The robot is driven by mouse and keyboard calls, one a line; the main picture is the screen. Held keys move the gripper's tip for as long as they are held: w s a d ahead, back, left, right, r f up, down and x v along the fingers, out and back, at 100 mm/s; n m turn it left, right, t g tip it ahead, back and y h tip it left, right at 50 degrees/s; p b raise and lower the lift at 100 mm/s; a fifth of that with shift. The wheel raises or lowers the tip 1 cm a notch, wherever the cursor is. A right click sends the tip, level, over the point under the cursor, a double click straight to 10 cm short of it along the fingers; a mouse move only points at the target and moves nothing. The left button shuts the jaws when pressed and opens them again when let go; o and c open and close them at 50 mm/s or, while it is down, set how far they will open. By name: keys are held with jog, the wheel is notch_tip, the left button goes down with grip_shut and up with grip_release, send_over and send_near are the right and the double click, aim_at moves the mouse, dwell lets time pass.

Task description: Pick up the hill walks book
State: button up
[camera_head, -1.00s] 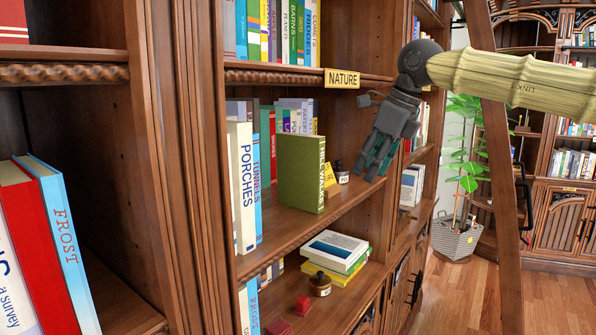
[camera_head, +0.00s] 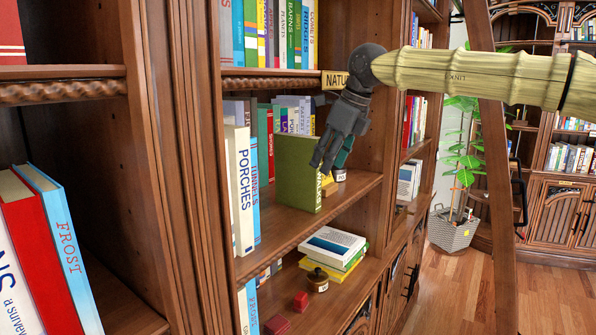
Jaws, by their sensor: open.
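The hill walks book (camera_head: 296,178) is green and stands upright on the middle shelf (camera_head: 285,230), its lettered spine facing out to the right. My gripper (camera_head: 326,163) is open and reaches in from the upper right. Its dark fingers hang at the book's spine edge and cover the upper part of the lettering. Whether the fingers touch the book or are a little in front of it, I cannot tell.
A small ink-like pot (camera_head: 340,175) stands behind the fingers. A white Porches book (camera_head: 241,190) stands to the left. Stacked books (camera_head: 333,247) and a brown pot (camera_head: 318,281) are on the shelf below. A ladder rail (camera_head: 497,200) stands at right.

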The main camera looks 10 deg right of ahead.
aim_at(297, 172)
jog(key=w+a+f, duration=0.1)
jog(key=w+f, duration=0.1)
jog(key=f, duration=0.1)
jog(key=shift+w+a+p, duration=0.1)
jog(key=shift+a+p, duration=0.25)
jog(key=shift+a, duration=0.05)
jog(key=shift+a+r, duration=0.1)
jog(key=shift+a, duration=0.05)
jog(key=c, duration=0.4)
grip_shut()
